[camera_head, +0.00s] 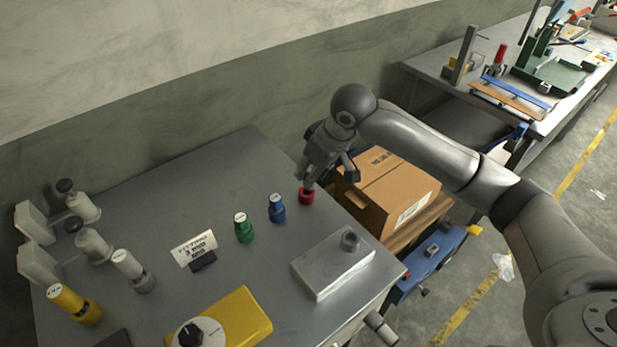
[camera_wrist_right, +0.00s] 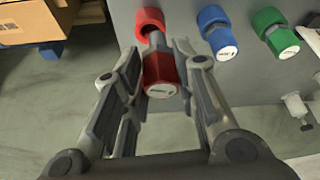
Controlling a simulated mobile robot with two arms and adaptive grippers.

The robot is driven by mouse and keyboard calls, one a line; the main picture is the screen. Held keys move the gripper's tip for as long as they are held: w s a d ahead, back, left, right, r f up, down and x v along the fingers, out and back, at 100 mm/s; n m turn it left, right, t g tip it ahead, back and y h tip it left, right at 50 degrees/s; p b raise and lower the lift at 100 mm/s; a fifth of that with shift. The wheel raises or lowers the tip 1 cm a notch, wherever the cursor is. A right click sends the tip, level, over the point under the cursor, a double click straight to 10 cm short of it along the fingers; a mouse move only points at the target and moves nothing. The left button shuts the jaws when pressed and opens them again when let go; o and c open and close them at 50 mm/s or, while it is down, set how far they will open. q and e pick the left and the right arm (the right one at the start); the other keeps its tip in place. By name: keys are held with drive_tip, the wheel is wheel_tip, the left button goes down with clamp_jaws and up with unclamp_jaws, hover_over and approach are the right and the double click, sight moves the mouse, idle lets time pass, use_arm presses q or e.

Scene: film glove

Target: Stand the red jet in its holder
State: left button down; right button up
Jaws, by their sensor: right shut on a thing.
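My right gripper (camera_head: 316,180) is at the far right side of the grey table, fingers pointing down. In the right wrist view its fingers (camera_wrist_right: 160,85) close around the red jet (camera_wrist_right: 161,76), a red cap with a grey stem. The stem points at the red holder (camera_wrist_right: 150,19), with a stretch of stem showing between cap and holder. The red holder also shows in the head view (camera_head: 306,196), directly below the fingers. Whether the stem's tip is inside the holder I cannot tell. My left gripper is not in view.
Blue (camera_head: 277,208) and green (camera_head: 243,228) jets stand in a row left of the red holder. A metal block (camera_head: 330,266) with a knob lies in front. A yellow box (camera_head: 238,317) with a dial sits nearer. A cardboard box (camera_head: 393,194) is close on the right.

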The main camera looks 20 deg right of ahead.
drive_tip(key=shift+w+f, duration=0.9)
drive_tip(key=shift+f, duration=0.1)
drive_tip(key=f+p, duration=0.1)
drive_tip(key=f, duration=0.2)
drive_tip(key=shift+w, duration=0.2)
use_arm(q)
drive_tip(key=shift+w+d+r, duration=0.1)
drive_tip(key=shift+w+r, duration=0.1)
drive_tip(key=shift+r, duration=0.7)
use_arm(e)
drive_tip(key=shift+f, duration=0.3)
use_arm(q)
drive_tip(key=shift+p, duration=0.3)
use_arm(e)
drive_tip(key=shift+a+f, duration=0.1)
drive_tip(key=o, duration=1)
drive_tip(key=shift+o, duration=0.2)
drive_tip(key=shift+r, duration=0.3)
use_arm(q)
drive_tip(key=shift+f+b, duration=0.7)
drive_tip(key=shift+b, duration=0.1)
use_arm(e)
drive_tip(key=v, duration=1.1)
drive_tip(key=shift+s+r, duration=0.25)
drive_tip(key=shift+r, duration=0.05)
